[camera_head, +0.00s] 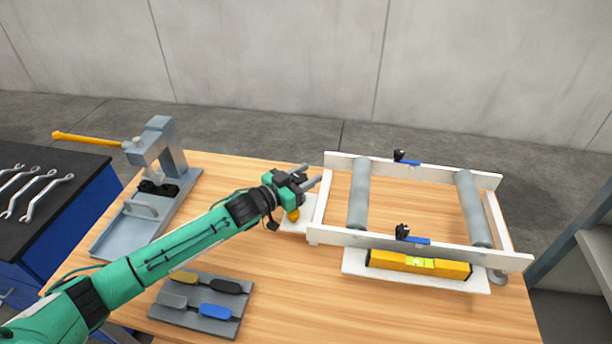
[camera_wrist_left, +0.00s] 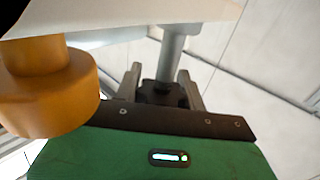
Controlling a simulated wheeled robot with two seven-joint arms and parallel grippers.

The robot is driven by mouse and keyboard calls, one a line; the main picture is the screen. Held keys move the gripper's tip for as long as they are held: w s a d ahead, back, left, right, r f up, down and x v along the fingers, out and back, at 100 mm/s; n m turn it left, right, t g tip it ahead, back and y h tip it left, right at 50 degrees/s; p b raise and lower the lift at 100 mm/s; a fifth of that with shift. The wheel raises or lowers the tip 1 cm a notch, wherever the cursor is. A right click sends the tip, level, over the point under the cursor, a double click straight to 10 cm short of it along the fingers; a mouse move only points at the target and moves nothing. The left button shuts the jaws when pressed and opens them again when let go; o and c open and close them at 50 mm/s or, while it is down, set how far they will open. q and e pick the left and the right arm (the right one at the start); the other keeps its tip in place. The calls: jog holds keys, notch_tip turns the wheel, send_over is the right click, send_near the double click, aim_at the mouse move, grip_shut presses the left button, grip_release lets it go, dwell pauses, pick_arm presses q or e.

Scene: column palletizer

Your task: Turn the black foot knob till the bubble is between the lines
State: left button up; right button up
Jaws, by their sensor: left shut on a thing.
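My left gripper (camera_head: 314,178) is at the left end of the white roller frame (camera_head: 375,237). In the left wrist view, its two fingers (camera_wrist_left: 160,72) stand either side of the black foot knob (camera_wrist_left: 163,95), shut on it. A grey post (camera_wrist_left: 172,50) rises from the knob. In the head view the knob is hidden. A yellow spirit level (camera_head: 388,259) lies along the near side of the frame, with a green-yellow vial (camera_head: 420,262); the bubble is too small to place against its lines. My right gripper is not in view.
An orange knob (camera_wrist_left: 45,88) is close beside my left gripper. Two grey rollers (camera_head: 358,195) and black clamps with blue levers (camera_head: 417,240) are on the frame. A grey tray (camera_head: 205,322) with coloured pieces and a grey press (camera_head: 165,150) stand left.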

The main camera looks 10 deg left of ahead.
pick_arm(q)
jog(key=o, duration=1)
jog(key=shift+s+a, duration=0.2)
jog(key=shift+b+v, duration=1.65)
jog(key=shift+v, duration=4.95)
jog(key=shift+s, duration=0.1)
jog(key=shift+c, duration=0.2)
